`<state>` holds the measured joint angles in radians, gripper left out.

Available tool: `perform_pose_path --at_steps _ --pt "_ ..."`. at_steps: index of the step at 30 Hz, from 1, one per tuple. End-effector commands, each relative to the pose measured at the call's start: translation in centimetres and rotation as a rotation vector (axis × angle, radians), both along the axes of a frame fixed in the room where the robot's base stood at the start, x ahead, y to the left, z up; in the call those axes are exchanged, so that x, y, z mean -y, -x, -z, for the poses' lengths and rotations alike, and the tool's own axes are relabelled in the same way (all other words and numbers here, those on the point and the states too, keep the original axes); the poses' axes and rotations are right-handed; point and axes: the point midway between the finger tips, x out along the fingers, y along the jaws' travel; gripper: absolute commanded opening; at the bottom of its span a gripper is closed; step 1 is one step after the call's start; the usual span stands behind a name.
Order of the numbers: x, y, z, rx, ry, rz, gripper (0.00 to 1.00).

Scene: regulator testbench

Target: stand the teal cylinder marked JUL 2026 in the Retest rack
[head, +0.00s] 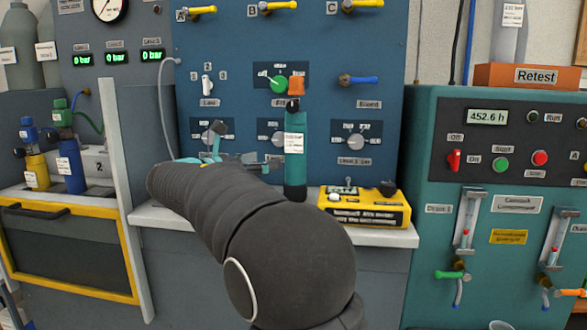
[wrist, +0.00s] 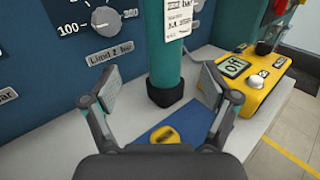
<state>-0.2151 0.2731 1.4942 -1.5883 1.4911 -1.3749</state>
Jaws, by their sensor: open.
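A teal cylinder (head: 295,165) with a black foot and a white label stands upright on the bench ledge, below an orange piece at its top. In the wrist view the teal cylinder (wrist: 165,55) is ahead of my gripper (wrist: 157,88), between the lines of its two open fingers. The fingers appear apart from it. Its label is cut off and too small to read the date. My gripper also shows in the head view (head: 250,160), left of the cylinder and partly hidden by my arm. The orange Retest rack (head: 492,76) is at upper right, with a grey cylinder in it.
A yellow meter (head: 365,207) sits close right of the cylinder. A blue patch with a yellow object (wrist: 165,134) lies on the ledge (wrist: 125,118) before its foot. The blue panel (head: 230,50) with knobs rises behind. A teal cabinet (head: 425,240) stands at right.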

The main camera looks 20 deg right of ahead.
Motion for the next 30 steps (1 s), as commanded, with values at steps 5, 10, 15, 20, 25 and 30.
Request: perform_pose_path --at_steps 5,10,15,20,25,30 --pt "3.0 -0.9 0.0 0.0 0.0 0.001 0.86" --pt "4.4 -1.3 0.1 0.001 -0.001 -0.001 0.86" --pt "5.1 -1.4 0.1 0.001 -0.001 0.001 0.86" --pt "6.9 -1.6 0.5 0.0 -0.002 0.003 0.86" --pt "9.1 -2.2 0.6 0.0 -0.002 0.002 0.86" --pt "9.8 -2.5 0.6 0.0 -0.002 -0.001 0.86"
